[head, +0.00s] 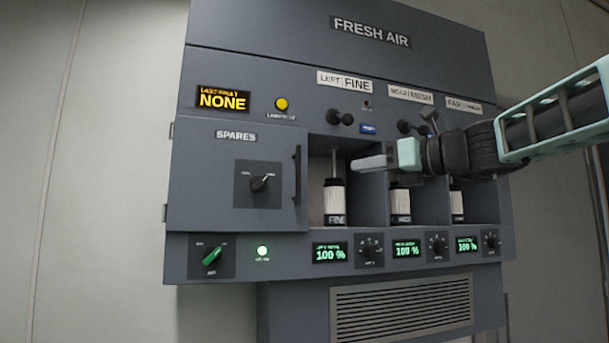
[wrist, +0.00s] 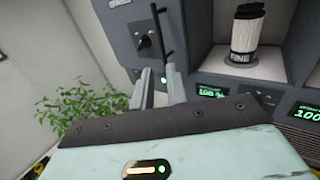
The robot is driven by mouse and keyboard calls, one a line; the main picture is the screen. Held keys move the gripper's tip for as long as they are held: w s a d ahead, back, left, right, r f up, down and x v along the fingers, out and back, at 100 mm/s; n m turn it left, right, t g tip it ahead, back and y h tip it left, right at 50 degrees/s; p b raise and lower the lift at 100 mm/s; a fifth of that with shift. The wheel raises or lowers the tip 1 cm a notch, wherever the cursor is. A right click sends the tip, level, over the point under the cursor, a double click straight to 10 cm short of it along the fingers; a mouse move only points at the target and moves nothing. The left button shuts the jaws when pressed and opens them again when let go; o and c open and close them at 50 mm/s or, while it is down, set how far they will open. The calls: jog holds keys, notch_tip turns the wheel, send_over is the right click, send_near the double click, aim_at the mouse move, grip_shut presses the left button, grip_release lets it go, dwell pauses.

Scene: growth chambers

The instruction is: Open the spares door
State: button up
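The spares door (head: 220,150) is a grey panel marked SPARES at the left of the cabinet, and it looks shut. A dark vertical bar handle (head: 297,176) is on its right edge; the handle also shows in the wrist view (wrist: 161,28). A dark rotary latch (head: 259,183) sits on a square plate left of the handle; it also shows in the wrist view (wrist: 144,42). My gripper (head: 358,163) is right of the handle, apart from it, in front of the filter bays. In the wrist view its two fingers (wrist: 161,85) stand apart with nothing between them.
Filter cartridges, including one marked FINE (head: 335,201), stand in open bays right of the door. Below are a green knob (head: 212,256), lit displays (head: 330,253) and dials. A leafy plant (wrist: 85,108) is at the left in the wrist view.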

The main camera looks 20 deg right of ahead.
aim_at(298, 195)
jog(key=p+x, duration=0.5)
jog(key=x, duration=1.2)
jog(key=shift+w+a+p, duration=0.1)
jog(key=shift+w+p, duration=0.1)
jog(key=shift+p, duration=0.1)
grip_shut()
